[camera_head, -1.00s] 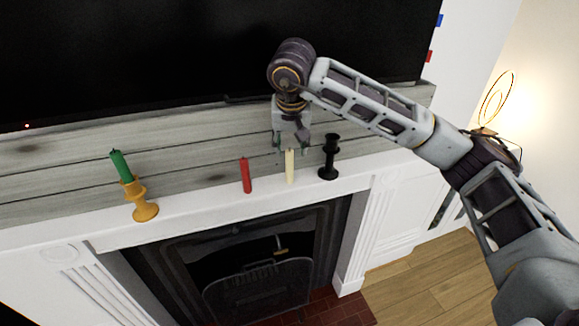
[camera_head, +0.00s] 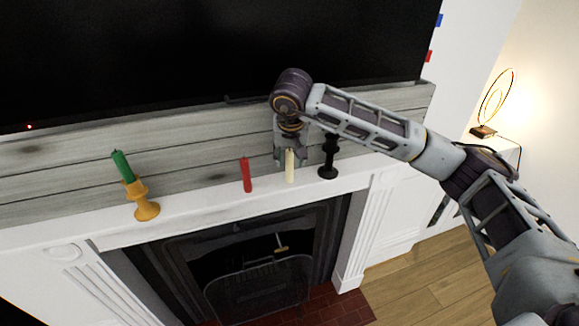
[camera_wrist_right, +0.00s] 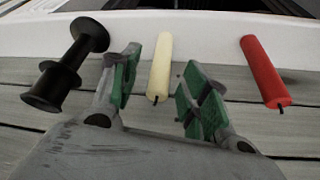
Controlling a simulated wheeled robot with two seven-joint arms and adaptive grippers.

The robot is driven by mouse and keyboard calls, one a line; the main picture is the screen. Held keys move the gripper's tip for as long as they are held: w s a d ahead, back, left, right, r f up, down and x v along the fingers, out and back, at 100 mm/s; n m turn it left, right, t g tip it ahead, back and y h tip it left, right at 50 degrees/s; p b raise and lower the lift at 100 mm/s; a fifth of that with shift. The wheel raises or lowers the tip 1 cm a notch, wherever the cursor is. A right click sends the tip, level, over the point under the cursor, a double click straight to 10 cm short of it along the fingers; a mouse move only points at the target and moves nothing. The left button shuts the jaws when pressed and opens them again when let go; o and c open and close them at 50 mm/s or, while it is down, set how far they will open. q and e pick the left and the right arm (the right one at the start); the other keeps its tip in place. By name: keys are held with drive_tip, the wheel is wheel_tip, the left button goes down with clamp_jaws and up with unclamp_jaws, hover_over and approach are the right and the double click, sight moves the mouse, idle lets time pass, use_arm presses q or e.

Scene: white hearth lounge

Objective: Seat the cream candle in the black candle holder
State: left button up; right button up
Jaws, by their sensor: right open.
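The cream candle (camera_head: 290,168) stands upright on the white mantel. The black candle holder (camera_head: 328,158) stands just to its right, with nothing in its top. My right gripper (camera_head: 291,160) is over the cream candle, pointing down. In the right wrist view the cream candle (camera_wrist_right: 160,68) lies between the two green-padded fingers of my right gripper (camera_wrist_right: 156,88). The fingers are open, with a gap on each side of the candle. The black holder (camera_wrist_right: 69,65) shows left of the fingers there. My left gripper is not in view.
A red candle (camera_head: 246,175) stands on the mantel (camera_head: 190,213) left of the cream one; it also shows in the right wrist view (camera_wrist_right: 265,72). Further left, a green candle (camera_head: 122,166) sits tilted in an orange holder (camera_head: 143,202). A dark screen (camera_head: 200,50) hangs behind.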

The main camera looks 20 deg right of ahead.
sight(290, 158)
drive_tip(key=shift+p+x, duration=0.7)
drive_tip(key=shift+x, duration=1.7)
drive_tip(key=shift+w, duration=0.1)
clamp_jaws()
drive_tip(key=shift+r, duration=0.1)
